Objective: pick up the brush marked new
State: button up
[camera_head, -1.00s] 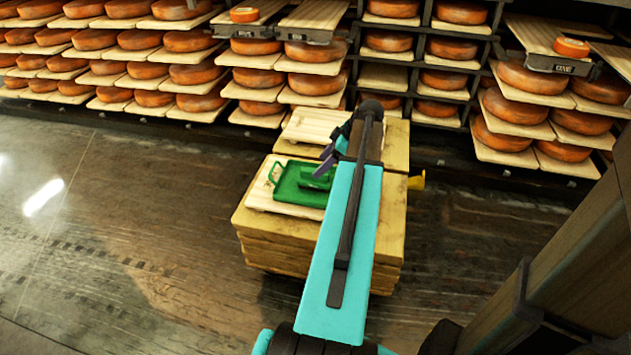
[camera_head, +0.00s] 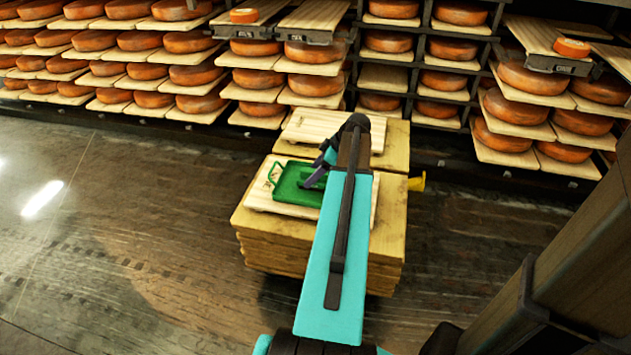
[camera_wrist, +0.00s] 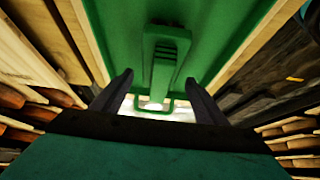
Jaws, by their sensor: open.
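A green tray (camera_head: 284,192) with a loop handle lies on a pale wooden board on the stacked yellow boards; it also shows in the wrist view (camera_wrist: 112,40). A green brush-like thing (camera_wrist: 164,62) lies in the tray. I can read no mark on it. In the head view my gripper and arm largely hide it. My gripper (camera_head: 314,180) is low over the tray. In the wrist view its two dark fingers (camera_wrist: 158,95) are apart, one on each side of the line of the green thing's narrow end, with no visible grip.
The yellow stack (camera_head: 272,228) stands on open wooden-looking floor. A second pale board (camera_head: 312,124) lies behind the tray. Racks of orange cheese wheels (camera_head: 200,73) line the back.

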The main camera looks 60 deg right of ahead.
jog(key=shift+b+x, duration=0.35)
jog(key=shift+x, duration=1.5)
jog(key=c, duration=1.3)
jog(key=shift+o, duration=0.2)
